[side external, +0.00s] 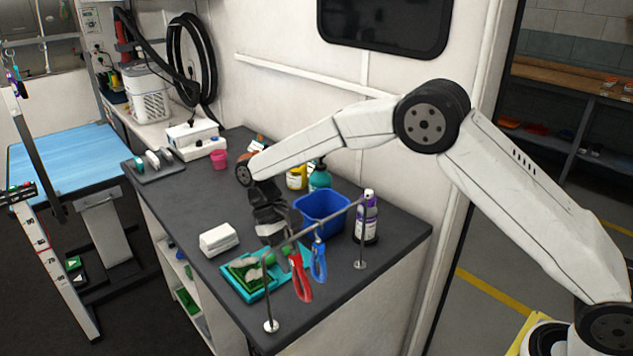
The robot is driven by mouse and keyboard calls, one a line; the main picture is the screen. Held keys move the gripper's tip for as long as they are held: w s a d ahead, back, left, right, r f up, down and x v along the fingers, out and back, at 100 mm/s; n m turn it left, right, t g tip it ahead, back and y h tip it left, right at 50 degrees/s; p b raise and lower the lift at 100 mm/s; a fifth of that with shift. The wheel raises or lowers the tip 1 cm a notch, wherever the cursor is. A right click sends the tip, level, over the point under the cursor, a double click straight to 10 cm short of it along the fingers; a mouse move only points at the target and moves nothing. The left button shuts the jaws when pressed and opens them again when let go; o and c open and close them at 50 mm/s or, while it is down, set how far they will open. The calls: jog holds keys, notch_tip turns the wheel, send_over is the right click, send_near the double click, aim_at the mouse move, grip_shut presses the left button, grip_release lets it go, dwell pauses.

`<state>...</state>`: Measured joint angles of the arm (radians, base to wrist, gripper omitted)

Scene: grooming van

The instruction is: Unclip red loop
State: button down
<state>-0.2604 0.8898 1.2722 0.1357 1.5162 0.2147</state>
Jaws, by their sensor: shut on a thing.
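The red loop (302,281) hangs at a metal rail (341,211) on the front edge of the dark counter. My gripper (284,246) comes down from behind the rail and is shut at the top of the red loop. The jaws and the rail hide the clip, so I cannot tell if it is still fastened. A blue loop (319,264) hangs from the rail just to the right of the red one.
A teal tray (229,277) with a green item lies left of the loops. A blue bin (322,212) stands behind the rail, with a purple-and-white bottle (366,218) to its right. A white folded stack (218,240) sits to the left. The counter's dark top (185,208) is clear further left.

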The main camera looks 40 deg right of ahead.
jog(key=shift+w, duration=0.1)
jog(key=shift+w, duration=0.5)
jog(key=shift+w, duration=0.35)
jog(key=shift+w+f, duration=0.1)
jog(key=shift+w, duration=0.65)
jog(key=shift+w, duration=0.35)
jog(key=shift+w+r, duration=0.3)
jog(key=shift+w, duration=0.7)
jog(key=shift+w+r, duration=0.25)
jog(key=shift+w, duration=0.75)
